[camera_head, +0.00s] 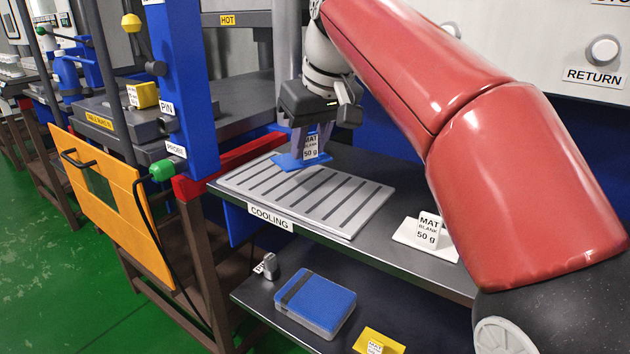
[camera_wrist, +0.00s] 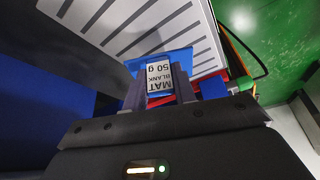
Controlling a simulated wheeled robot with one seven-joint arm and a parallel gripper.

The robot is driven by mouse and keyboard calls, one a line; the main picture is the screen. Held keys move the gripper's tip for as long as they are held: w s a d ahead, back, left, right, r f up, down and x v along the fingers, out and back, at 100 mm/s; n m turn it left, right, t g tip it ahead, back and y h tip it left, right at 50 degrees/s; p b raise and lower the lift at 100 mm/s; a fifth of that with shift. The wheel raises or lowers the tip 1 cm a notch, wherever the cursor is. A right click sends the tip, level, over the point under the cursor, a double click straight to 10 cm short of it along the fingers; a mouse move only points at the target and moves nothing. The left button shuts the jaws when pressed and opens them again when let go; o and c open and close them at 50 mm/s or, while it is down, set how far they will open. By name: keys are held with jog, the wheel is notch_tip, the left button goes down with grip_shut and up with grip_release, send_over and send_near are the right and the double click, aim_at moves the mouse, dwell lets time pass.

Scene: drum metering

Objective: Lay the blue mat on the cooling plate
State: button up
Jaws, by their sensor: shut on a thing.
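The blue mat (camera_head: 289,162) is a small flat square with an upright white tag (camera_head: 310,147) reading "MAT BLANK 50 g". It is at the back left part of the cooling plate (camera_head: 340,213), a pale slotted plate on the grey shelf. My gripper (camera_head: 312,143) is above the plate, pointing down, with its fingers shut on the mat's tag. In the wrist view the mat (camera_wrist: 180,59) shows beyond the fingertips, over the slotted plate (camera_wrist: 130,25). I cannot tell whether the mat touches the plate.
A white mat (camera_head: 411,233) with a similar "50 g" tag lies right of the plate. The lower shelf holds a blue-topped box (camera_head: 315,301) and a yellow piece (camera_head: 380,341). A blue post (camera_head: 185,80) and red bar (camera_head: 225,165) stand left. Most of the plate is bare.

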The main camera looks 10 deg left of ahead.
aim_at(311, 163)
notch_tip(311, 163, down, 4)
jog(key=b, duration=0.4)
jog(key=shift+f, duration=0.25)
jog(key=shift+r, duration=0.15)
jog(key=o, duration=1)
